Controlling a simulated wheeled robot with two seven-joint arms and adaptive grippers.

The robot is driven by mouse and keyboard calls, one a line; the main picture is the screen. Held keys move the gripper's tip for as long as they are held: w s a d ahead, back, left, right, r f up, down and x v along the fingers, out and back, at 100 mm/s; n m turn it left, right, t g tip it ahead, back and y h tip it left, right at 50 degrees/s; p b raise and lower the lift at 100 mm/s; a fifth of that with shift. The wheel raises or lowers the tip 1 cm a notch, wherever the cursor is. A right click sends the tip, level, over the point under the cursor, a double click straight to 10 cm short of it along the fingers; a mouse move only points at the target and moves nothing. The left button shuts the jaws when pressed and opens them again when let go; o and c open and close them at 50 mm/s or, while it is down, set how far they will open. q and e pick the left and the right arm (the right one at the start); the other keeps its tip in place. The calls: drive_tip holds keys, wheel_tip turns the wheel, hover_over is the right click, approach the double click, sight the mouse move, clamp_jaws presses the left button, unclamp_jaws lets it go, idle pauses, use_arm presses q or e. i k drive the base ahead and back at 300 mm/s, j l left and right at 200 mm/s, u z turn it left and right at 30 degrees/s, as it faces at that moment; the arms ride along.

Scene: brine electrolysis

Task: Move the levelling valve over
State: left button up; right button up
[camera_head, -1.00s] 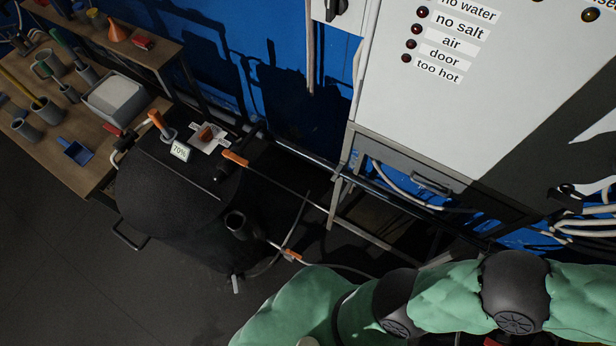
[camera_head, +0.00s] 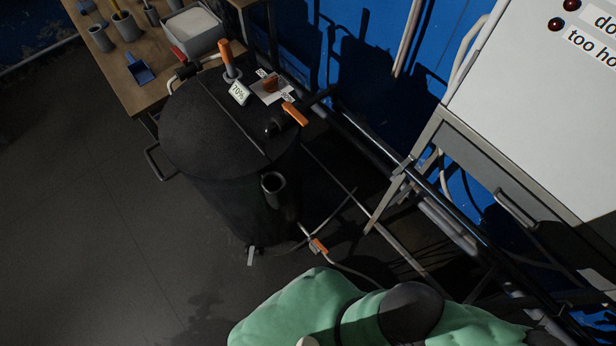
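A black round tank (camera_head: 215,145) stands on the floor left of centre. An orange-handled lever (camera_head: 295,113) sits on a black pipe at its upper right edge. A second, smaller orange handle (camera_head: 320,246) is on a thin line low at the tank's right, near the floor. No label shows which is the levelling valve. Neither gripper is in view; only a green arm of mine shows at the bottom, apart from the tank in the picture.
An upright orange handle (camera_head: 226,57) and a "70%" tag (camera_head: 238,93) are on the lid. A wooden bench (camera_head: 143,97) with a grey bin and cups stands at upper left. A grey cabinet (camera_head: 545,120) on a frame stands at right. The floor at lower left is clear.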

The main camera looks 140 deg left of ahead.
sight(316, 241)
drive_tip(key=u, duration=4.35)
